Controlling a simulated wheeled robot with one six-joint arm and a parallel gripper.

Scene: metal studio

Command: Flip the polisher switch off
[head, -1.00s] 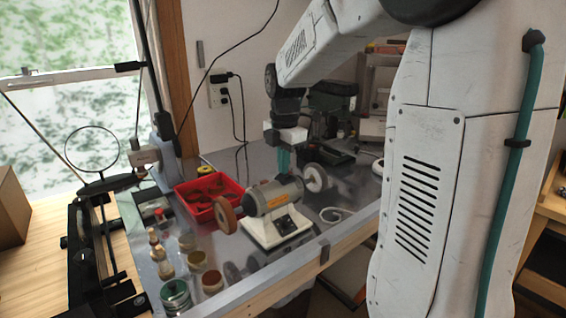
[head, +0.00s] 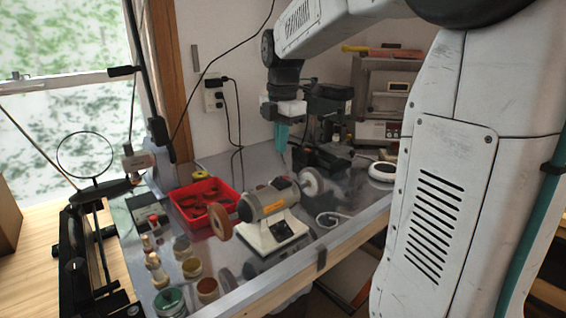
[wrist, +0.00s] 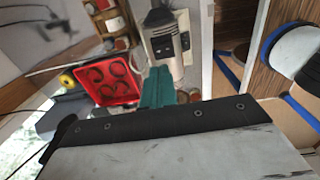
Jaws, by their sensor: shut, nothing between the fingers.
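The polisher (head: 269,214) stands on the metal bench top, a grey motor on a cream base with a brown wheel on its left and a pale buffing wheel on its right. A dark switch (head: 277,230) shows on the front of its base; its position is too small to tell. My gripper (head: 281,137), with teal fingers, is shut and empty, above and behind the polisher, touching nothing. In the wrist view the teal fingers (wrist: 158,88) point toward the polisher (wrist: 164,42), whose base and dark switch (wrist: 184,41) show beyond them.
A red tray (head: 202,199) with brown pieces lies left of the polisher. Several jars and small bottles, including a green-rimmed jar (head: 169,300), stand at the front left. A ring magnifier (head: 85,155) is at far left. A white cord (head: 333,219) lies right of the polisher.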

